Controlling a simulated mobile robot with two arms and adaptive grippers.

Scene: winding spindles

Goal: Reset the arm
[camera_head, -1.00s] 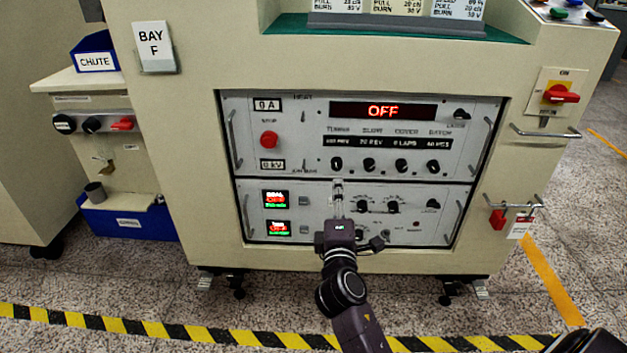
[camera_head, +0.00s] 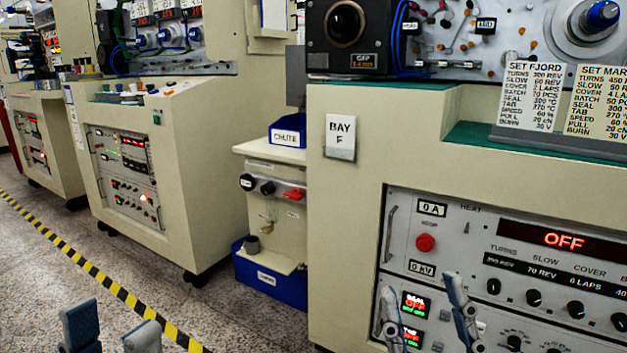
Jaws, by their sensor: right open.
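My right gripper (camera_head: 425,305) is in front of the lower left part of the bay F instrument panel (camera_head: 455,275). Its two grey fingers stand apart with nothing between them, and they partly cover the green-and-red displays. I cannot tell whether it touches the panel. My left gripper (camera_head: 112,328) is at the bottom left edge of the picture, over the floor. Its fingers are apart and empty. Both arms are out of the picture below the fingers.
The bay F cabinet (camera_head: 345,200) fills the right side. A side stand with a blue chute bin (camera_head: 288,134) and a lower blue bin (camera_head: 270,285) is beside it. Other cabinets (camera_head: 150,225) stand at left. A striped floor line (camera_head: 95,270) crosses open floor.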

